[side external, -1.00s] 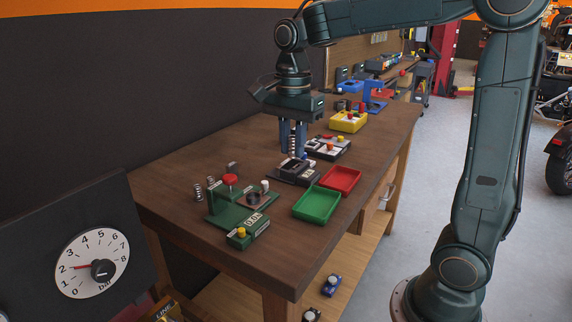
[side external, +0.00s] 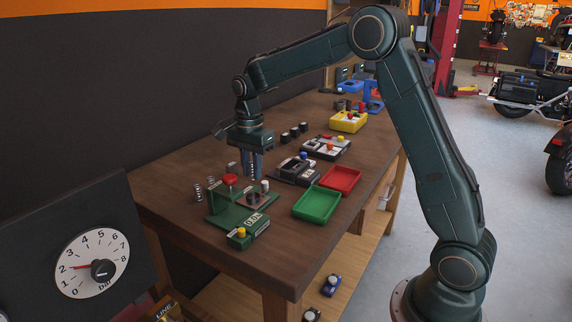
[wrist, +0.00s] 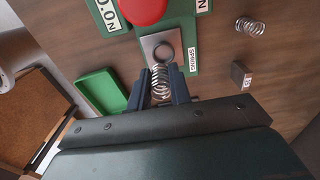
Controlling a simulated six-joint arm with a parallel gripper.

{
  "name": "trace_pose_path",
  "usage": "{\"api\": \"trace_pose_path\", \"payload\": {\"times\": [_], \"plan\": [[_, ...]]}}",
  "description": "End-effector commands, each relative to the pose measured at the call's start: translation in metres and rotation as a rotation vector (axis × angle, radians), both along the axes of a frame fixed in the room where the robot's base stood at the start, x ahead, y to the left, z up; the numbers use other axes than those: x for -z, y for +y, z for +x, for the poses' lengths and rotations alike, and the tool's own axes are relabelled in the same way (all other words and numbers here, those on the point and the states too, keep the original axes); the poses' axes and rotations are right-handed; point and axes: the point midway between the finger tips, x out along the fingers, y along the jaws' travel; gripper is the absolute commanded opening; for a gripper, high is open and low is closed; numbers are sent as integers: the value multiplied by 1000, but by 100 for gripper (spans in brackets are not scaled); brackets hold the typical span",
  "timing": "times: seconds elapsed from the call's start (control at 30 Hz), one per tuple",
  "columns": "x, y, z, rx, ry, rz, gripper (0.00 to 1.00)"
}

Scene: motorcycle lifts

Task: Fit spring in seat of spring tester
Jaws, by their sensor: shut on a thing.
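My gripper (side external: 252,165) is shut on a coil spring (wrist: 160,78), which stands between the fingertips in the wrist view. The green spring tester (side external: 232,215) has a red round knob (side external: 230,179) and stands near the front left of the bench. Its seat, a dark ring (wrist: 163,52) on a light square plate, lies just ahead of the held spring in the wrist view. In the side view my fingers are above and behind the seat. The spring's lower end seems apart from the seat, but the exact gap is hard to tell.
Loose springs (side external: 198,193) stand left of the tester; one shows in the wrist view (wrist: 250,26). A green tray (side external: 316,205) and red tray (side external: 341,179) lie to the right. Black devices (side external: 295,170) stand behind. A small dark labelled block (wrist: 240,73) is nearby.

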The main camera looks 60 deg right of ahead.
Motion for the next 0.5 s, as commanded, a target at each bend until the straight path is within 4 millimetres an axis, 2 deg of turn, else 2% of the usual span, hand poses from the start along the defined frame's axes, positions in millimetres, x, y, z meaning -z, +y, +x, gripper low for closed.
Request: {"api": "trace_pose_path", "payload": {"times": [0.5], "plan": [[10, -2, 5, -1, -1, 0, 0]]}}
